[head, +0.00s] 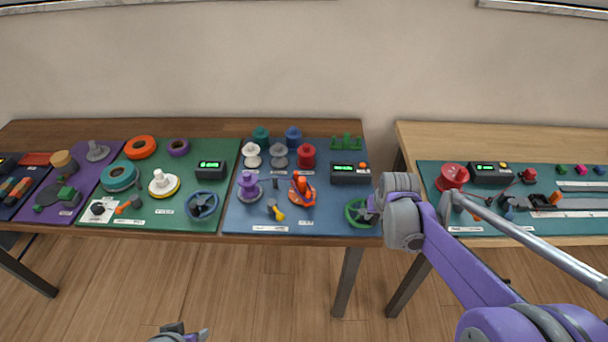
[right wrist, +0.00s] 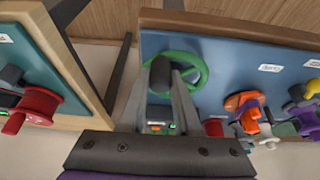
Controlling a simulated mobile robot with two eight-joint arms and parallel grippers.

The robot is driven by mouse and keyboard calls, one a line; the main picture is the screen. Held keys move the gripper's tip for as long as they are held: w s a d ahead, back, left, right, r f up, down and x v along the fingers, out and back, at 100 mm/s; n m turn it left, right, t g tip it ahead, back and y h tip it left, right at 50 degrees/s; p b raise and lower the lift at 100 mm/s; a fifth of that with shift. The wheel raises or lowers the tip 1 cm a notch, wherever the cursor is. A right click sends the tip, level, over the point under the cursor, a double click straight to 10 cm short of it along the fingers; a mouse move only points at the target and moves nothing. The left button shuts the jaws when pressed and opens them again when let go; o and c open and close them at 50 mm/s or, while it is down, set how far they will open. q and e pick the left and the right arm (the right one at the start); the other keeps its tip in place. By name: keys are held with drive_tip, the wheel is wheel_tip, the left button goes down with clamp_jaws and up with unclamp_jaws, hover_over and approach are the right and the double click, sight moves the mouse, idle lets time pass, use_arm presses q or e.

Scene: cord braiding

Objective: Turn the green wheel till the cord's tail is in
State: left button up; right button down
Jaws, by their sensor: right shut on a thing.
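The green wheel (head: 349,211) is at the front right corner of the blue mat, partly hidden by my right arm. In the right wrist view the wheel (right wrist: 203,70) shows as a ring with a dark knob (right wrist: 160,74) on its left side. My right gripper (right wrist: 161,86) is shut on that knob. In the head view the right gripper (head: 373,208) is at the wheel's right side. An orange braiding piece (head: 302,190) stands left of the wheel; the cord's tail cannot be made out. My left gripper (head: 180,333) shows only in part at the bottom edge, away from the table.
A box with a green display (head: 350,173) stands behind the wheel. Several spools, one a purple spool (head: 249,188), and a yellow-handled tool (head: 276,209) are on the blue mat (head: 240,215). A gap separates this table from the right table, where a red spool (head: 452,178) stands.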

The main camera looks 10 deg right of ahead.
drive_tip(key=shift+s+a, duration=0.1)
drive_tip(key=shift+a, duration=1.15)
drive_tip(key=shift+f, duration=0.1)
drive_tip(key=shift+b, duration=0.3)
